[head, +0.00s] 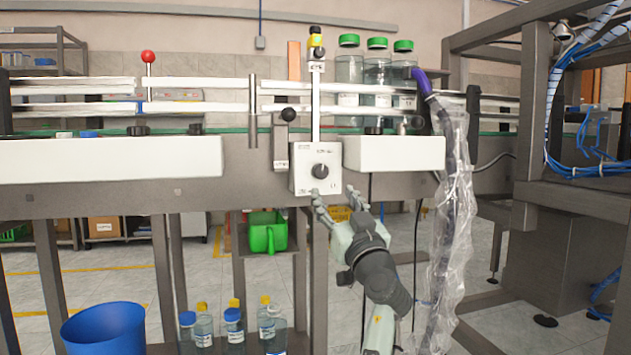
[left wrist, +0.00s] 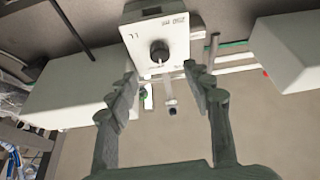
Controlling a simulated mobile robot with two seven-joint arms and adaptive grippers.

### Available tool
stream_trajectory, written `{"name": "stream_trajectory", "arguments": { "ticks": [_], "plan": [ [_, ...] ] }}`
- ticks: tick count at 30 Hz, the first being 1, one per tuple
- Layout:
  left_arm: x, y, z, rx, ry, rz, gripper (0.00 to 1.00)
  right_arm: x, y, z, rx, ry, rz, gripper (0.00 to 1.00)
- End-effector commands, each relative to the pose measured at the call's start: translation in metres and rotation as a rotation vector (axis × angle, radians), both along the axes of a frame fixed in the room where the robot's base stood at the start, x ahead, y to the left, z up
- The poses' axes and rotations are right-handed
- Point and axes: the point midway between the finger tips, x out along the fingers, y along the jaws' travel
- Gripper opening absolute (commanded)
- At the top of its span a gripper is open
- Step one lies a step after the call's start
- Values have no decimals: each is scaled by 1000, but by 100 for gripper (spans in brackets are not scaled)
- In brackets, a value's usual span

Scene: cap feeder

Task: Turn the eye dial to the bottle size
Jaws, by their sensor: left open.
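The eye dial is a black knob (head: 320,171) on a white control box (head: 301,181) fixed to the conveyor front. It also shows in the left wrist view (left wrist: 159,51), where upside-down print seems to read 1 L and 250 ml. A pale pointer mark on the knob faces the lower edge there; the print beside it is too small to read. The yellow-and-black eye (head: 316,45) tops a white post above the box. Clear bottles with green caps (head: 349,72) stand on the conveyor. My left gripper (head: 334,196) is open and empty, just below the box, apart from the knob.
White covers (head: 400,153) flank the box. A purple hose in clear plastic (head: 455,200) hangs to the right. A blue bucket (head: 105,328), capped bottles (head: 272,325) and a green bin (head: 267,232) are below.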

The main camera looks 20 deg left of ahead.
Motion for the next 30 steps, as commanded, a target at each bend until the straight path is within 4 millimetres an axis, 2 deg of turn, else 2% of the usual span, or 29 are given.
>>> {"name": "stream_trajectory", "arguments": {
  "ticks": [6,19,30],
  "plan": [
    [5,3,4,-2,-4,-1,51,-2,0,0,4,-1,2,40],
    [52,36,27,-2,-3,0,51,-2,0,-1,4,1,1,40],
    [59,41,29,-2,-2,-1,51,-1,0,-1,4,2,0,40]
  ]
}}
